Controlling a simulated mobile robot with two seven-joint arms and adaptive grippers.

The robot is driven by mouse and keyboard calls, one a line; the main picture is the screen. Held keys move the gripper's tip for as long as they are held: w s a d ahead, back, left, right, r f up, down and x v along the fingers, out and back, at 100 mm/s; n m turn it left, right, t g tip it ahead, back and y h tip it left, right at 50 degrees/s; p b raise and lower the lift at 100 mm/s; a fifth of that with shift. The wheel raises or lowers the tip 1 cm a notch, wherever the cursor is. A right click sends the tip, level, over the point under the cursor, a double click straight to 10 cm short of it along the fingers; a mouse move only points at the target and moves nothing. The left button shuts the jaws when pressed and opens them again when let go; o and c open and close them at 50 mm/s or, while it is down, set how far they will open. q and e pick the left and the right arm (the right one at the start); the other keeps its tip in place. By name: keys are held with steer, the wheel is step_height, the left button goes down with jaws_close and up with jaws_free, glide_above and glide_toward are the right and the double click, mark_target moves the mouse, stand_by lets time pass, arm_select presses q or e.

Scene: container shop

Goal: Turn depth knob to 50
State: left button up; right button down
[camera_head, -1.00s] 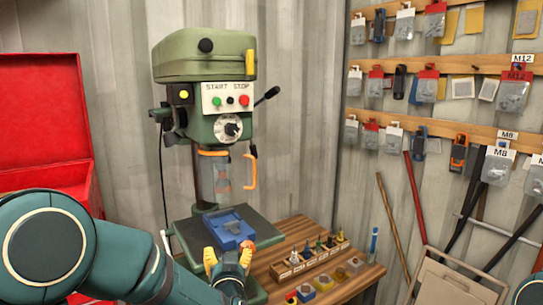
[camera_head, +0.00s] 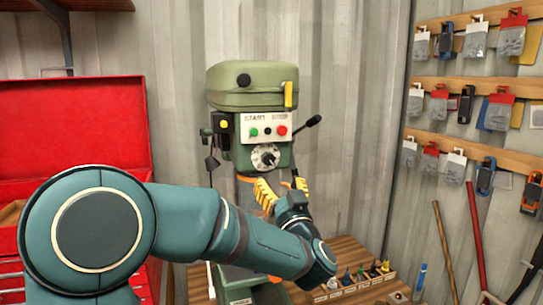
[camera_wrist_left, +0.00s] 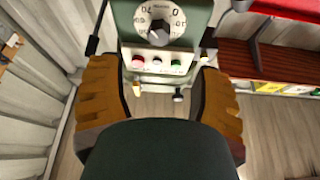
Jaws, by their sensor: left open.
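The depth knob (camera_head: 266,157) is a dark knob on a round white dial on the front of the green drill press (camera_head: 252,85). In the left wrist view the knob (camera_wrist_left: 159,33) shows upside down near the top, with numbers around it; I cannot tell its exact setting. My left gripper (camera_head: 282,188) has yellow-orange fingers and is just below the dial in the head view. My right gripper is out of view.
Start and stop buttons (camera_head: 268,130) sit above the dial. A black-tipped lever (camera_head: 309,123) sticks out at the press's right. A red toolbox (camera_head: 75,125) stands at left. A wooden bench (camera_head: 340,257) with a rack of bits (camera_head: 355,280) is below right.

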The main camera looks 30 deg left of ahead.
mark_target(269, 159)
arm_select(q)
steer(key=p+x, duration=0.2)
steer(key=x, duration=0.7)
steer(key=shift+w+a+r, duration=0.15)
steer(key=shift+w+a, duration=0.05)
steer(key=shift+w, duration=0.1)
jaws_close()
